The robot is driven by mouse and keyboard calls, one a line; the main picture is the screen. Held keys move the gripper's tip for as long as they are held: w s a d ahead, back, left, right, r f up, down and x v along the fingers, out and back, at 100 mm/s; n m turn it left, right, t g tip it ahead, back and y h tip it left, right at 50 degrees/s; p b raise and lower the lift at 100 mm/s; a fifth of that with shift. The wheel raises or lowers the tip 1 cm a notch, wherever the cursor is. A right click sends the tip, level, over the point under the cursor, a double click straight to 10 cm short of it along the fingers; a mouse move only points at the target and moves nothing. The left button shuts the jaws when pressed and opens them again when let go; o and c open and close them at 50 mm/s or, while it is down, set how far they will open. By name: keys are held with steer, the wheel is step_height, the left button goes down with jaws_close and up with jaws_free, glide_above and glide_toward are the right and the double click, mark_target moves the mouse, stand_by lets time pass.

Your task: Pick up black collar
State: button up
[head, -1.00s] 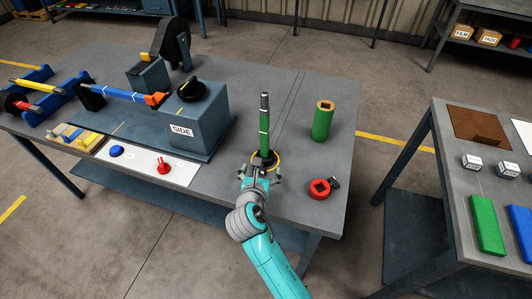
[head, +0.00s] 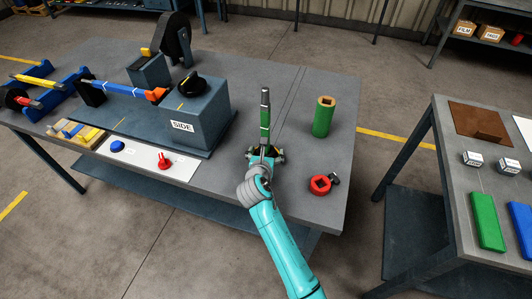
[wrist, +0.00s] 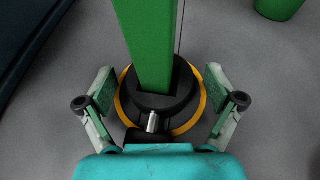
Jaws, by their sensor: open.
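The black collar (wrist: 187,88) sits low around the square green post, over a yellow ring (wrist: 204,107), in the wrist view. A small metal screw (wrist: 153,122) points from its near side. The green post (head: 265,117) stands upright with a grey stepped metal top. My gripper (wrist: 160,85) is open, with one finger on each side of the collar and visible gaps to it. In the head view my gripper (head: 265,153) is at the foot of the post and largely hides the collar.
A machine housing marked SIDE (head: 196,115) stands to the left. A white panel (head: 182,171) with a red knob lies in front of it.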

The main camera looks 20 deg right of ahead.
mark_target(266, 89)
steer(key=c, duration=1.5)
steer(key=shift+r, duration=0.2)
step_height(266, 89, up, 28)
steer(key=shift+f, duration=0.15)
